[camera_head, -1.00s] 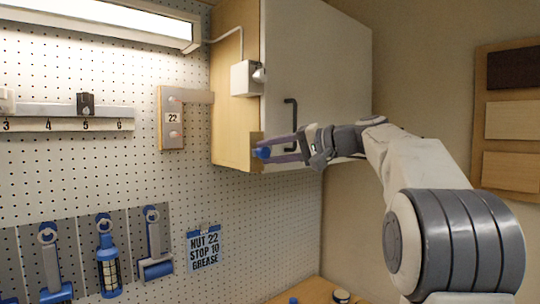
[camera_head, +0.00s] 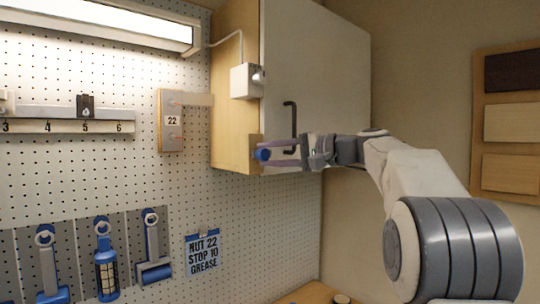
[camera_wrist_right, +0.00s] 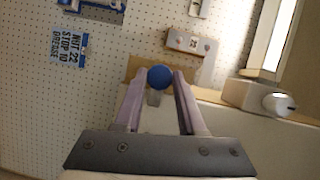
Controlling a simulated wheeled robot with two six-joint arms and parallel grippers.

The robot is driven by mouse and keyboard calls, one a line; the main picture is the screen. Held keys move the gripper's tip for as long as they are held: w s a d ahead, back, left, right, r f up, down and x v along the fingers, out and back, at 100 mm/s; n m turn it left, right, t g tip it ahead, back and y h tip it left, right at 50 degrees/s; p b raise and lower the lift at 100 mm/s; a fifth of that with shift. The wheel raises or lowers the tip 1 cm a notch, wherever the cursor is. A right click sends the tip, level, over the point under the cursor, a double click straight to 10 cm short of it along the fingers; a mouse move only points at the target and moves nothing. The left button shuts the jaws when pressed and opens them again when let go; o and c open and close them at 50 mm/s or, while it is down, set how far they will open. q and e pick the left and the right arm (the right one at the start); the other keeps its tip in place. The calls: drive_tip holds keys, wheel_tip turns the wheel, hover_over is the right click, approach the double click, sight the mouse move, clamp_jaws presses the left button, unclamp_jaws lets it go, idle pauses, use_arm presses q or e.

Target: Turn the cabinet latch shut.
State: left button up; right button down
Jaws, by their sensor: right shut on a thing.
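The cabinet (camera_head: 235,120) hangs on the pegboard wall, and its pale door (camera_head: 325,75) with a black bar handle (camera_head: 292,118) lies against its front. The latch shows as a blue knob (camera_head: 263,155) at the cabinet's lower front edge, in front of a tan plate. My right gripper (camera_head: 272,153) reaches in from the right and is shut on the knob. In the right wrist view the blue knob (camera_wrist_right: 159,77) sits between the two finger ends. My left gripper is in neither view.
A panel marked 22 (camera_head: 172,120) is on the pegboard to the left. Hanging tools (camera_head: 106,260) and a note (camera_head: 202,251) are lower left.

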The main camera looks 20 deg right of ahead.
drive_tip(key=c, duration=0.5)
unclamp_jaws()
drive_tip(key=shift+d, duration=0.1)
drive_tip(key=shift+s+d, duration=0.2)
drive_tip(key=shift+s, duration=0.05)
drive_tip(key=b+v, duration=0.2)
drive_tip(key=v, duration=0.7)
drive_tip(key=shift+s+d+b, duration=0.25)
drive_tip(key=shift+s+b, duration=0.05)
drive_tip(key=shift+b, duration=0.05)
